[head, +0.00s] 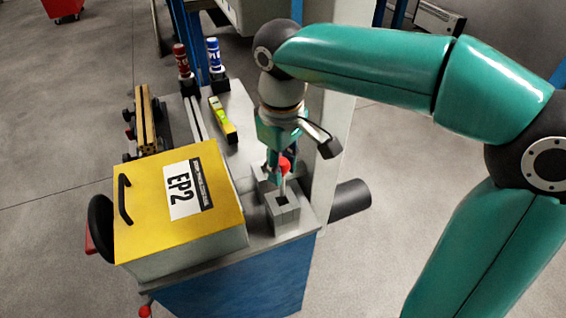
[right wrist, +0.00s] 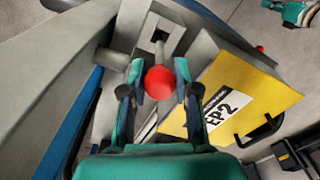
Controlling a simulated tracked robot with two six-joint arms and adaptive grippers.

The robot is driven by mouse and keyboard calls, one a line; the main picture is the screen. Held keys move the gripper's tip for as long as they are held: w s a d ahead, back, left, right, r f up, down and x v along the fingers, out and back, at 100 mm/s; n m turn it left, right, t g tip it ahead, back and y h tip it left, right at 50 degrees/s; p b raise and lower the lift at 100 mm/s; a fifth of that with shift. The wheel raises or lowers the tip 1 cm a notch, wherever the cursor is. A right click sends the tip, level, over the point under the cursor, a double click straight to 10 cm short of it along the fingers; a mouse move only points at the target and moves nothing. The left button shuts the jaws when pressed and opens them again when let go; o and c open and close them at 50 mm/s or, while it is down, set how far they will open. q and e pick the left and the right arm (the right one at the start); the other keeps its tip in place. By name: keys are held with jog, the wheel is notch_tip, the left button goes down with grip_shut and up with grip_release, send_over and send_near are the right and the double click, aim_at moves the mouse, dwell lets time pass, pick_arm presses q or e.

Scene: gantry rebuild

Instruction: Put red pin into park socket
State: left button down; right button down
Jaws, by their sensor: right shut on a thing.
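The red pin has a red ball head (head: 285,164) and a pale shaft. My right gripper (right wrist: 160,88) is shut on the red pin; its ball (right wrist: 160,79) shows between the two fingers in the right wrist view. The park socket is a grey block (head: 284,217) with a square opening, at the cart's near right corner. It also shows in the right wrist view (right wrist: 182,20). The shaft points at the opening; I cannot tell whether its tip is inside. A teal part of mine, apparently the left gripper (right wrist: 298,12), shows at the upper right edge there, too small to read.
A yellow-topped box (head: 150,215) marked EP2 stands close left of the socket. Behind are a yellow-green tool (head: 222,118), a red canister (head: 181,58) and a blue canister (head: 214,54). A dark cylinder (head: 350,198) sticks out right of the cart.

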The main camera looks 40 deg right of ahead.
aim_at(282, 195)
jog(key=shift+f, duration=0.25)
dwell(0.3)
jog(key=shift+f+b, duration=1.4)
jog(key=shift+f, duration=0.2)
jog(key=shift+f, duration=0.3)
jog(key=shift+f+b, duration=0.7)
jog(key=shift+b, duration=0.05)
jog(key=shift+f, duration=0.1)
jog(key=c, duration=0.8)
grip_release()
